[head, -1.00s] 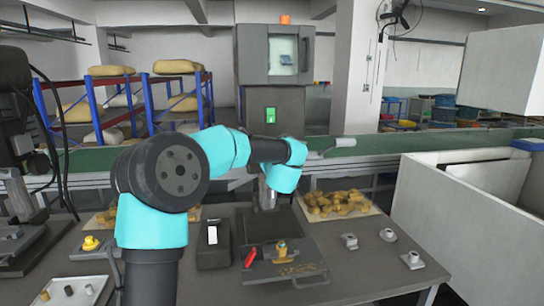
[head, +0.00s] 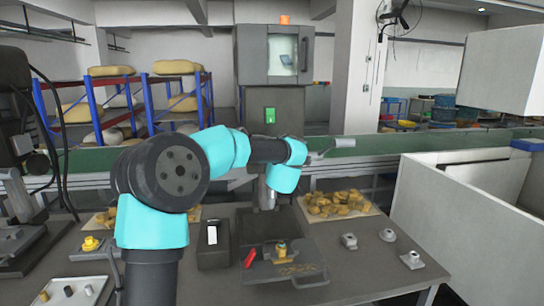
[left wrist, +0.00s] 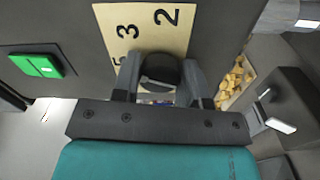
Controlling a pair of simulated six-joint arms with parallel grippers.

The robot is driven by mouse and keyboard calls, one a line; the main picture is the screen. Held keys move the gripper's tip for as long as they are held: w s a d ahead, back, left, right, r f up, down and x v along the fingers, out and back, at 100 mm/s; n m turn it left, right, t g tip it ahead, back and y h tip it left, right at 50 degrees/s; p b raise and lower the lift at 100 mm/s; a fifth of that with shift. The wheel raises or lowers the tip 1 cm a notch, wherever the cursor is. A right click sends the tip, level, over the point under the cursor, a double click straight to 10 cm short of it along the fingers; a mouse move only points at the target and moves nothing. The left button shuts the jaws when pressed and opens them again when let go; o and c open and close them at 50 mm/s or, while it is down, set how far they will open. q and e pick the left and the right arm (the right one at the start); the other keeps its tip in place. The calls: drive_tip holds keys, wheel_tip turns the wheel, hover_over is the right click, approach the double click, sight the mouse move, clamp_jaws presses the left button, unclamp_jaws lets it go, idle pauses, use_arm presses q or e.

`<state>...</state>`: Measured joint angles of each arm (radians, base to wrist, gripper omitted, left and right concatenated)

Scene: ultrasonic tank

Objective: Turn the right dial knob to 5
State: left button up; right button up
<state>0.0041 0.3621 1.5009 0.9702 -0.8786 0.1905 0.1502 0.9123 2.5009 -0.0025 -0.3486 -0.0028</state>
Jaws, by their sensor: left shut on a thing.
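A dark round dial knob (left wrist: 161,68) shows in the left wrist view, in front of a cream number plate (left wrist: 150,33). The numbers 2 and 3 are clear on the plate, and another numeral is partly cut off by the gripper. My left gripper (left wrist: 160,80) is shut on the knob, with one finger on each side. The knob's pointer mark is not visible. In the head view my left gripper (head: 267,197) is low in front of the grey cabinet (head: 290,98), and my arm hides the knob. My right gripper is not in view.
On the table below are a dark box (head: 213,245), a red-handled item (head: 249,258), a tray of yellowish pieces (head: 335,204) and several small metal parts.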

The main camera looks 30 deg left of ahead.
use_arm(q)
drive_tip(key=n, duration=0.4)
idle(0.4)
drive_tip(key=o, duration=0.9)
drive_tip(key=v, duration=1.7)
drive_tip(key=shift+s+d, duration=0.15)
